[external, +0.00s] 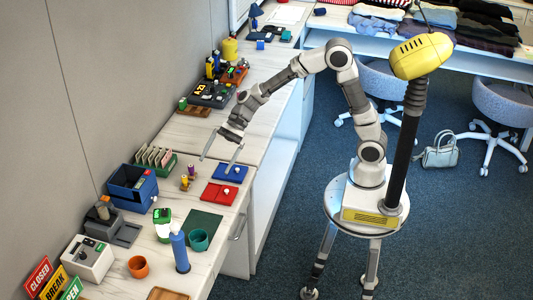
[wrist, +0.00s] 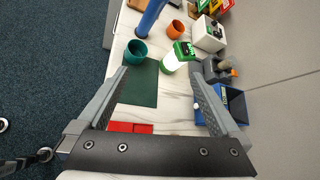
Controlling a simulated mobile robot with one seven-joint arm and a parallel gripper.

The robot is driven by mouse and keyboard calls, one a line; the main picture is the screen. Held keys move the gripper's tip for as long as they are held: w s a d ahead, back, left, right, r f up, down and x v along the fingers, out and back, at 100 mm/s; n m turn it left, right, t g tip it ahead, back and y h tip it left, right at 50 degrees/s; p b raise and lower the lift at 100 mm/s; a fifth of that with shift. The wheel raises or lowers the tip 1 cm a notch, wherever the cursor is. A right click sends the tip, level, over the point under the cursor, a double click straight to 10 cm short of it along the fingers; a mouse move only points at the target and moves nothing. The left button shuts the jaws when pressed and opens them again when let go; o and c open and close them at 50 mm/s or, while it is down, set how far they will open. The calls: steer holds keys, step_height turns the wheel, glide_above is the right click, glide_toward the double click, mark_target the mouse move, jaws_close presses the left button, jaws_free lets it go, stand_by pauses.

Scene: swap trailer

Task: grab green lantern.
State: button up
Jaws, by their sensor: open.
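The green lantern (external: 162,225) has a green top and a white lower body. It stands upright on the light counter, beside the dark green mat. In the wrist view the lantern (wrist: 178,56) is ahead, between the lines of the two fingers and beyond their tips. My gripper (external: 221,151) is open and empty, above the counter and farther back along it than the lantern. In the wrist view my gripper (wrist: 160,75) shows both fingers spread wide, with nothing between them touching.
Near the lantern stand a teal cup (external: 199,240), a tall blue bottle (external: 180,252), an orange cup (external: 138,266) and a blue bin (external: 132,190). A green mat (external: 203,222) lies beside it. Red (external: 219,194) and blue (external: 230,173) trays lie closer to my gripper.

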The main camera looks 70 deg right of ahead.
steer(key=w+a+f+m+t+y+b, duration=0.2)
steer(key=w+a+f+m+b, duration=0.1)
steer(key=w+f+m, duration=0.45)
steer(key=b, duration=0.2)
glide_toward(158, 229)
steer(key=a, duration=0.2)
steer(key=shift+n, duration=0.45)
steer(key=shift+w+d+f+b+x, duration=0.1)
steer(key=shift+b+x, duration=0.1)
steer(key=shift+x, duration=0.7)
steer(key=shift+w+d+f+b+x, duration=0.1)
steer(key=shift+w+b+x, duration=0.1)
steer(key=shift+x, duration=0.7)
steer(key=shift+w+d+f+b+x, duration=0.1)
steer(key=shift+b+x, duration=0.1)
steer(key=shift+x, duration=0.7)
steer(key=shift+r, duration=0.1)
jaws_close()
